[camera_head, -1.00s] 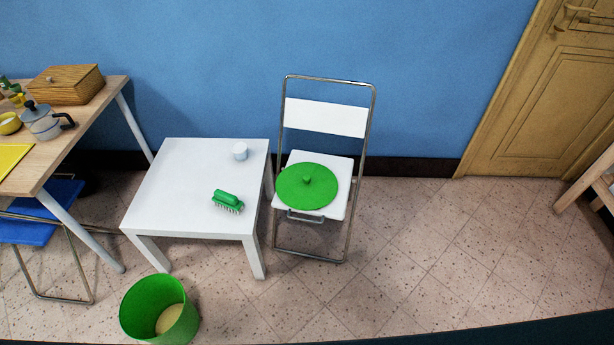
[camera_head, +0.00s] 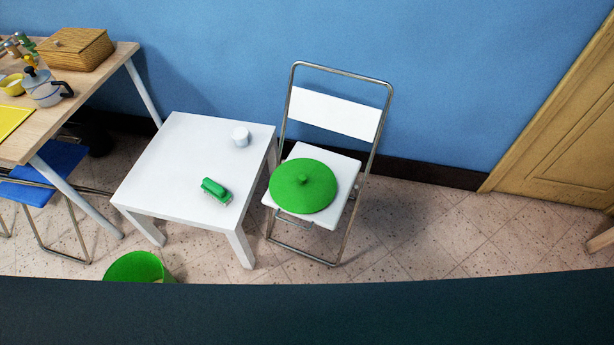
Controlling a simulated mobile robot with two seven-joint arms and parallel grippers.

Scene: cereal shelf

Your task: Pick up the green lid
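Left of the chair stands a low white table (camera_head: 180,170) with a green brush (camera_head: 216,190) and a white cup (camera_head: 240,136). A green bucket (camera_head: 138,267) is on the floor in front. A wooden table (camera_head: 105,62) stands at left. Floor right of the chair is clear.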

